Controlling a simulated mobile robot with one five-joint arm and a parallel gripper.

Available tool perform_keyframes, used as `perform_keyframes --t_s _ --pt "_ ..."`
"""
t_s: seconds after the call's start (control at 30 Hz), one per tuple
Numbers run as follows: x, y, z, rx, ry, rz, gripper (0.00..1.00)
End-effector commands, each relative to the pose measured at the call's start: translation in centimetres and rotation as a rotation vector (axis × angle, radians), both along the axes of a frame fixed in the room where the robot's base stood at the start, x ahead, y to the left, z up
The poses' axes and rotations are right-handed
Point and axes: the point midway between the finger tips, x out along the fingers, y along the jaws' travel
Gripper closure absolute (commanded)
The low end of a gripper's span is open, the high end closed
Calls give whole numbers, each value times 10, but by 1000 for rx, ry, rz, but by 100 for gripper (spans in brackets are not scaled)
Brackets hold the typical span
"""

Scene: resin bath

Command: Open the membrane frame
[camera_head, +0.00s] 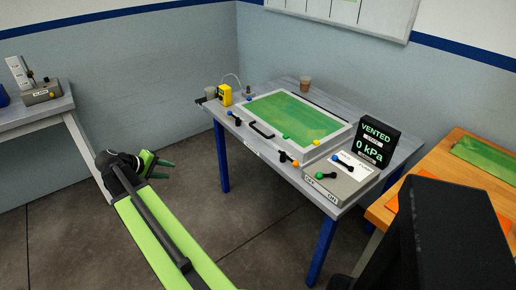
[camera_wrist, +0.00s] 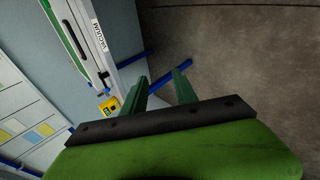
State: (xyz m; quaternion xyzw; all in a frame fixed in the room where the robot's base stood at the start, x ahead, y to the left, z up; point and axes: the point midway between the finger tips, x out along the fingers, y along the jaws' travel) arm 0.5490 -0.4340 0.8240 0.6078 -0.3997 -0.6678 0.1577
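The membrane frame (camera_head: 311,154) is a pale grey frame around a green sheet, lying flat on the grey table; it appears closed. A black bar handle (camera_head: 261,130) is at its front edge. Small levers with blue and orange knobs sit along the table's front edge, such as the orange-knobbed lever (camera_head: 291,160). My gripper (camera_head: 165,169) is to the left of the table and well apart from the frame. Its two green fingers are spread with nothing between them, as the wrist view (camera_wrist: 162,80) also shows.
A control box (camera_head: 342,179) with green and blue-knobbed levers stands at the table's right, by a display (camera_head: 376,142) reading "VENTED 0 kPa". A yellow device (camera_head: 225,95) and a cup (camera_head: 305,82) are at the back. A wooden bench (camera_head: 428,165) is at right. Floor left of the table is clear.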

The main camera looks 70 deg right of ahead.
Motion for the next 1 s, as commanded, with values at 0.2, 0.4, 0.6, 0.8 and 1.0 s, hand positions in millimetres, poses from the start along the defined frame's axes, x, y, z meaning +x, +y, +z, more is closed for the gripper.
perform_keyframes --t_s 0.2,0.4,0.6,0.8,1.0 --pt "-106 -189 6 -372 217 -188 66" --pt "-142 -226 29 -470 300 -229 66" --pt "-149 -237 27 -470 300 -230 66" --pt "-173 -275 16 -469 299 -232 66" --pt "-200 -317 5 -469 300 -231 66"
